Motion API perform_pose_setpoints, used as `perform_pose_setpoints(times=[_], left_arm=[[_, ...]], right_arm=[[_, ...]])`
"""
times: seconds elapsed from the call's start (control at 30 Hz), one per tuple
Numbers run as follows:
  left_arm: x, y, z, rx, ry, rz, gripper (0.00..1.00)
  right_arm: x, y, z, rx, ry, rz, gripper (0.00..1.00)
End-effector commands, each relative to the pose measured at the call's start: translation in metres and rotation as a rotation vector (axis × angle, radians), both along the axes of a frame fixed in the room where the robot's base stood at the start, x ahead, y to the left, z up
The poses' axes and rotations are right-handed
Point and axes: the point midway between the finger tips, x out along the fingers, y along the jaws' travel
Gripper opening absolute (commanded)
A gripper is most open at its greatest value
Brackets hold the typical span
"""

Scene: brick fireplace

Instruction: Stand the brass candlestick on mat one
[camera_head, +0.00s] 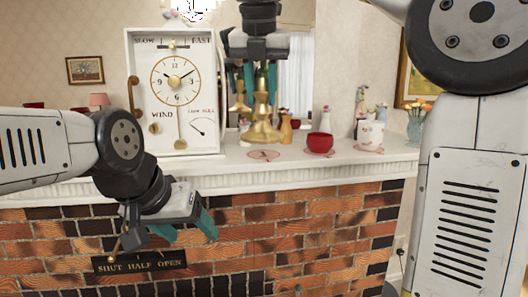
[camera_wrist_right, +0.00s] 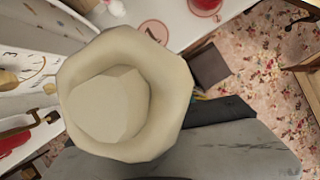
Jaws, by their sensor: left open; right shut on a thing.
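The brass candlestick (camera_head: 262,133) is upright in my right gripper (camera_head: 260,98), which is shut on its stem from above. Its wide foot shows low over the white mantel shelf, just behind mat one in the head view; I cannot tell whether it touches the shelf. Mat one (camera_head: 264,155) is a flat pinkish disc with a dark mark, bare on the shelf; it also shows in the right wrist view (camera_wrist_right: 152,32). There a large cream round top (camera_wrist_right: 170,75) fills the middle, close to the camera. My left gripper (camera_head: 187,230) is open and empty before the bricks.
A white clock-faced panel (camera_head: 205,130) stands left of the candlestick. A small orange-yellow vase (camera_head: 286,128) is close on its right. A red bowl (camera_head: 319,142) and a white pot (camera_head: 370,134) stand further right on mats. A mirror behind reflects things. A damper plate (camera_head: 140,263) is below.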

Motion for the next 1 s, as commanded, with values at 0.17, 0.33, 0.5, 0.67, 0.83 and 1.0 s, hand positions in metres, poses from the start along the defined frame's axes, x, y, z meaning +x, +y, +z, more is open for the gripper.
perform_pose_setpoints(times=[0.17,0.33,0.5,0.67,0.83,1.0], left_arm=[[0.000,0.000,0.000,0.000,0.000,0.000,0.67],[0.000,0.000,0.000,0.000,0.000,0.000,0.67],[0.000,0.000,0.000,0.000,0.000,0.000,0.67],[0.000,0.000,0.000,0.000,0.000,0.000,0.67],[0.000,0.000,0.000,0.000,0.000,0.000,0.67],[0.000,0.000,0.000,0.000,0.000,0.000,0.67]], right_arm=[[-0.024,-0.004,-0.012,0.010,-0.003,-0.001,0.00],[-0.031,-0.005,-0.019,0.015,0.000,-0.004,0.00],[-0.012,-0.005,-0.023,0.014,0.002,-0.006,0.00],[0.024,-0.005,-0.027,0.014,0.002,-0.007,0.00],[0.061,-0.004,-0.030,0.015,0.002,-0.007,0.00],[0.094,-0.004,-0.033,0.016,0.002,-0.005,0.00]])
